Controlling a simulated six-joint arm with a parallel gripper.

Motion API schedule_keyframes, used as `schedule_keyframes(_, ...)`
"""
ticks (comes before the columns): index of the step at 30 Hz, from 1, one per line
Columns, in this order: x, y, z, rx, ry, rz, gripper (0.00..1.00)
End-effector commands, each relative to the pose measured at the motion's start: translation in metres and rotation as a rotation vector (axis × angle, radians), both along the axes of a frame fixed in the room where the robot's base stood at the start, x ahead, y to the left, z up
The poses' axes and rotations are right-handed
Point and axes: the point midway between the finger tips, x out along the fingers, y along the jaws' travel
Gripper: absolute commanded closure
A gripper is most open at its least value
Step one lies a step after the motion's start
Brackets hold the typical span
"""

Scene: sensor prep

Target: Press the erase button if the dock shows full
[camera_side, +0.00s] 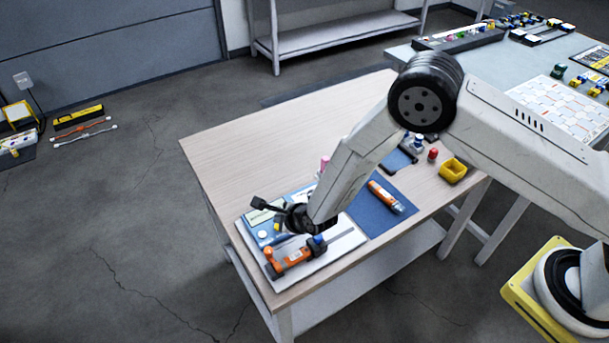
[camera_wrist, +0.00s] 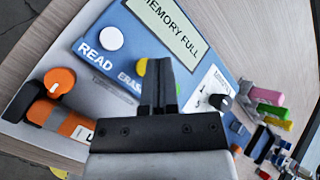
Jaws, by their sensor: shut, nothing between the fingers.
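The dock (camera_wrist: 112,60) is a blue panel. Its display (camera_wrist: 168,24) reads MEMORY FULL in the wrist view. A white round button (camera_wrist: 111,38) sits by the word READ. The yellow erase button (camera_wrist: 141,67) sits near the word ERASE, partly hidden behind my fingers. My gripper (camera_wrist: 158,64) is shut and empty, over the dock beside the yellow button in the picture; I cannot tell whether it touches. In the side view the dock's display (camera_side: 259,217) and white button (camera_side: 263,234) show beside my wrist.
An orange sensor (camera_wrist: 74,124) lies beside the dock on a pale board. Another orange device (camera_side: 385,196) lies on a blue mat (camera_side: 372,222). A yellow bin (camera_side: 453,171) and a red item (camera_side: 433,154) stand farther right. The table's back left is bare.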

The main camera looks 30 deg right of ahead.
Motion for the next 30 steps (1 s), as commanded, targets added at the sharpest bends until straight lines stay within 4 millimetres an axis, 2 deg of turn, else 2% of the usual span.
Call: schedule_keyframes(30,0.0001,-0.0003,-0.0088,0.0,0.0,0.0,1.0)
